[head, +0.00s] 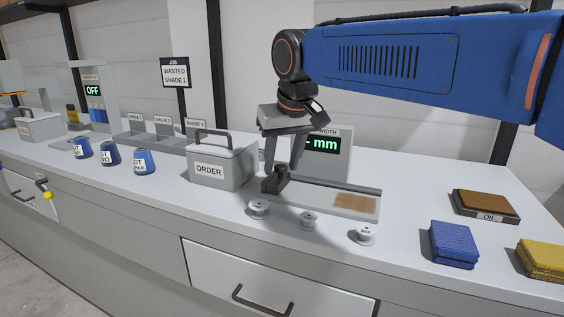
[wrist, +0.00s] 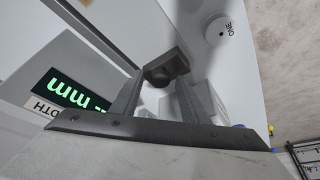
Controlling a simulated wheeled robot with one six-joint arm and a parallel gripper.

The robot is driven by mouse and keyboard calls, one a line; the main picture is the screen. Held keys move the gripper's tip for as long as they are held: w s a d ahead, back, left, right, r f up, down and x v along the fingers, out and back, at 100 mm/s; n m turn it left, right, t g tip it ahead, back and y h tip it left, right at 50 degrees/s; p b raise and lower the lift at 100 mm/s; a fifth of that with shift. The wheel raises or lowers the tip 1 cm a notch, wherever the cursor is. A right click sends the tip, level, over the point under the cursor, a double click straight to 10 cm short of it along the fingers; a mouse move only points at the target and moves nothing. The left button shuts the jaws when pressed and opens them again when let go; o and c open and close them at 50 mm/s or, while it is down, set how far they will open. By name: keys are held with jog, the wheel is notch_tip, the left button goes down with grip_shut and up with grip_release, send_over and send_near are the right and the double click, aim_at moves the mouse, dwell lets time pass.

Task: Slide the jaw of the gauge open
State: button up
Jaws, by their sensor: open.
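The gauge has a grey upright display (head: 340,163) reading a dash and "mm", and a long low bed (head: 318,199) in front of it. Its dark jaw (head: 270,185) is at the bed's left end; in the wrist view the dark jaw part (wrist: 166,68) shows between my fingers. My gripper (head: 283,168) points down over the jaw. Its two fingers, seen also in the wrist view (wrist: 158,92), stand apart on either side of the dark part. Whether either finger touches it I cannot tell. The display (wrist: 68,92) is partly cut off there.
A lidded ORDER box (head: 222,162) stands close left of the jaw. A brown patch (head: 355,203) lies on the bed's right part. An OIL pad (head: 485,206) and blue block (head: 453,244) are farther right.

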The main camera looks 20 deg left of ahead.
jog(key=shift+f, duration=0.1)
grip_shut()
jog(key=shift+s+d, duration=0.15)
jog(key=shift+d, duration=1.8)
jog(key=shift+s+d, duration=0.15)
jog(key=shift+d, duration=1.8)
grip_release()
jog(key=shift+d, duration=0.15)
jog(key=v, duration=1.7)
jog(key=shift+r, duration=0.2)
jog(key=shift+s, duration=0.2)
